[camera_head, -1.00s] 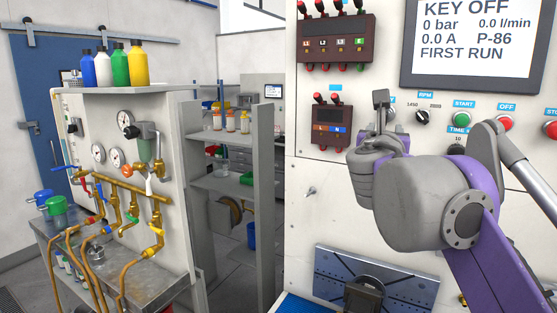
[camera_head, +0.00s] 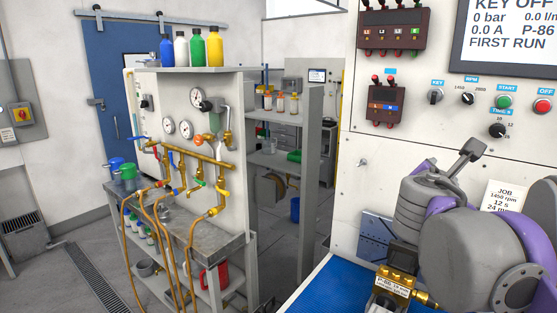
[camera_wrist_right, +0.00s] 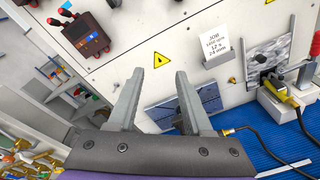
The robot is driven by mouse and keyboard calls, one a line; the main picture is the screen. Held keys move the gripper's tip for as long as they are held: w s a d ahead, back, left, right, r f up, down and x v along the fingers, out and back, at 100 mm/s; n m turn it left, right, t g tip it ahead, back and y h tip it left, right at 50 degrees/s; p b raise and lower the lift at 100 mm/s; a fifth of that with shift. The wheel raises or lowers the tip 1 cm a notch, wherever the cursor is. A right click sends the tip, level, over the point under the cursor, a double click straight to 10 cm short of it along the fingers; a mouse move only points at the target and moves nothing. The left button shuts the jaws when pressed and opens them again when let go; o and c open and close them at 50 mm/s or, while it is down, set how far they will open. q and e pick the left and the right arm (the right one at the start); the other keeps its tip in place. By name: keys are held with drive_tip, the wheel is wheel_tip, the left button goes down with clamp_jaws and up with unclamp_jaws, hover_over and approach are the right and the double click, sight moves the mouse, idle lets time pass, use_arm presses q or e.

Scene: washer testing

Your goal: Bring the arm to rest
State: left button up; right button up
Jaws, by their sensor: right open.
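My right arm enters the head view from the right, in front of the test panel. Its gripper (camera_head: 470,158) points up and away, below the panel's knobs, with its fingers seen edge-on. In the right wrist view the two grey fingers of the right gripper (camera_wrist_right: 155,92) stand well apart with nothing between them. The white panel and the edge of a dark blue plate show behind them. My left gripper is not in view.
The panel holds a key switch (camera_head: 436,96), a green start button (camera_head: 503,102) and a red off button (camera_head: 542,106). A brass pump (camera_head: 396,283) stands on the blue mat (camera_head: 325,287) beside my arm. A job card (camera_head: 505,196) is behind the arm. A valve bench (camera_head: 205,238) stands left.

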drive_tip(key=s+a+f+m+g+y, duration=0.1)
drive_tip(key=s+f+m+g, duration=0.2)
drive_tip(key=f, duration=0.5)
drive_tip(key=s+f+m+y, duration=0.1)
drive_tip(key=s+f+m, duration=0.2)
drive_tip(key=f+m, duration=0.3)
drive_tip(key=s+a+f+m+g+y, duration=0.1)
drive_tip(key=s+f+m+g, duration=0.15)
drive_tip(key=f, duration=0.65)
drive_tip(key=s+a+f+m+g+y, duration=0.1)
drive_tip(key=s+a+f+m+y, duration=0.2)
drive_tip(key=f, duration=0.8)
drive_tip(key=s+a+f+m+y, duration=0.4)
drive_tip(key=s+a+f+m, duration=0.3)
drive_tip(key=s+f, duration=0.3)
drive_tip(key=shift+s+a+f+g, duration=0.15)
drive_tip(key=shift+a+f+g, duration=0.2)
drive_tip(key=shift+a+f, duration=0.25)
drive_tip(key=shift+d+m, duration=0.1)
drive_tip(key=shift+m, duration=0.15)
